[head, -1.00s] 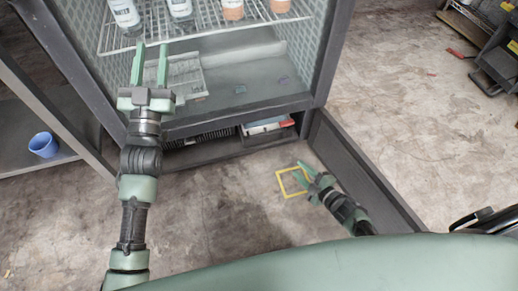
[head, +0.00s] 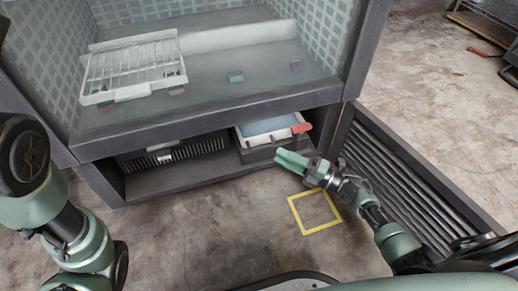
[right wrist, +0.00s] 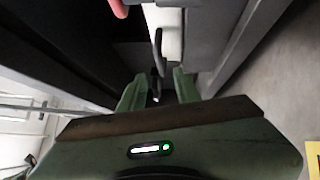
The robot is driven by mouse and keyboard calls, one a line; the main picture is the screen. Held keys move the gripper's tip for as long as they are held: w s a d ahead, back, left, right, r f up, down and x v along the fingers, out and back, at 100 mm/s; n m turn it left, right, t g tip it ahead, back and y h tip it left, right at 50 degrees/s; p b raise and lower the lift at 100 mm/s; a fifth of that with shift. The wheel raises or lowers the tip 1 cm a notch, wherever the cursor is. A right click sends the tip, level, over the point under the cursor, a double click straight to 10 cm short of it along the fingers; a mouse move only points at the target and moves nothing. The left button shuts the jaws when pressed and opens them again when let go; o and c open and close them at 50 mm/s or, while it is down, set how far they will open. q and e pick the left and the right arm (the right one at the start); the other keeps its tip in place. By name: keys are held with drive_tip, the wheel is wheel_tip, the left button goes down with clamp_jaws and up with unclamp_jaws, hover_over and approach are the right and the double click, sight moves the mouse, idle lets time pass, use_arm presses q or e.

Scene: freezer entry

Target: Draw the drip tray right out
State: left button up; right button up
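The drip tray (head: 262,139) sits in the low bay under the cabinet, at its right end. It is white-rimmed with bluish liquid or lining inside, and a red tab (head: 301,128) is at its right front corner. My right gripper (head: 291,160) is just in front of and below the tray's front in the head view. In the right wrist view its two fingers (right wrist: 158,92) stand apart, with a thin dark upright part between or beyond them. I cannot tell whether they touch it. My left gripper is out of view; only arm links show at the left.
A dark ribbed unit (head: 175,152) fills the bay left of the tray. A lowered slatted panel (head: 385,170) lies right of my right arm. A white wire rack (head: 132,68) rests on the cabinet floor above. A yellow square outline (head: 315,212) marks clear floor in front.

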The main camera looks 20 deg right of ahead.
sight(263, 148)
drive_tip(key=b+x, duration=0.3)
drive_tip(key=x, duration=0.4)
drive_tip(key=shift+w+a, duration=0.2)
drive_tip(key=shift+w, duration=0.05)
clamp_jaws()
idle(1.2)
